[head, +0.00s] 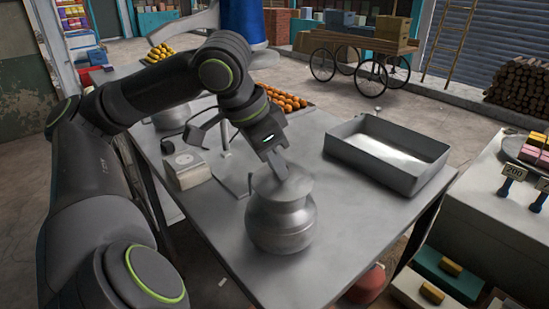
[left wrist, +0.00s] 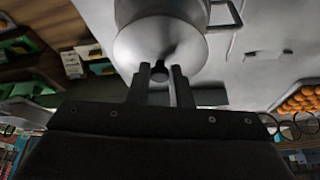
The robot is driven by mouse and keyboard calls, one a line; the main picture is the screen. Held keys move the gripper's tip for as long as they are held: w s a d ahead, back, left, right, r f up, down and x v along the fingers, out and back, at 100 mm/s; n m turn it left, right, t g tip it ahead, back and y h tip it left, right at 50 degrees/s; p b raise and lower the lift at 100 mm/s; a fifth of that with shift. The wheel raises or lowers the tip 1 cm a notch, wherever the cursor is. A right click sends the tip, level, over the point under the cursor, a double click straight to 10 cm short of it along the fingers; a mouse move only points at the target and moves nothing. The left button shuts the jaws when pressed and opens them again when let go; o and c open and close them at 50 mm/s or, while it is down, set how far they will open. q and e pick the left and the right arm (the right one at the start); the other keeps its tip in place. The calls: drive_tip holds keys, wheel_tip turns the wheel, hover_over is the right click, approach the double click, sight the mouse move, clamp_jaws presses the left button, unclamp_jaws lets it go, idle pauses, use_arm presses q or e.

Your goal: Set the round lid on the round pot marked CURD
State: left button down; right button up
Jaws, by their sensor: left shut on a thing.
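A round grey metal pot (head: 281,229) stands upright near the front of the table (head: 335,228); I can read no CURD marking on it. The round metal lid (head: 296,187) is over the pot's mouth, roughly level, and the pot's opening is hidden. I cannot tell whether the lid touches the rim or hovers just above it. My left gripper (head: 277,167) comes down from above and is shut on the lid's knob. In the left wrist view the dark knob (left wrist: 160,73) sits between the two fingers, against the lid (left wrist: 150,45). My right gripper is not in view.
An open rectangular metal tray (head: 388,150) stands right of the pot. A white box (head: 187,170) and a thin stand (head: 224,140) are to its left. Oranges (head: 287,99) lie behind my arm. Bare tabletop lies between the pot and the tray.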

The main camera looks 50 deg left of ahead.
use_arm(q)
drive_tip(key=c, duration=0.7)
unclamp_jaws()
drive_tip(key=shift+c, duration=0.2)
wheel_tip(320, 180, up, 6)
drive_tip(key=p, duration=0.7)
idle(0.5)
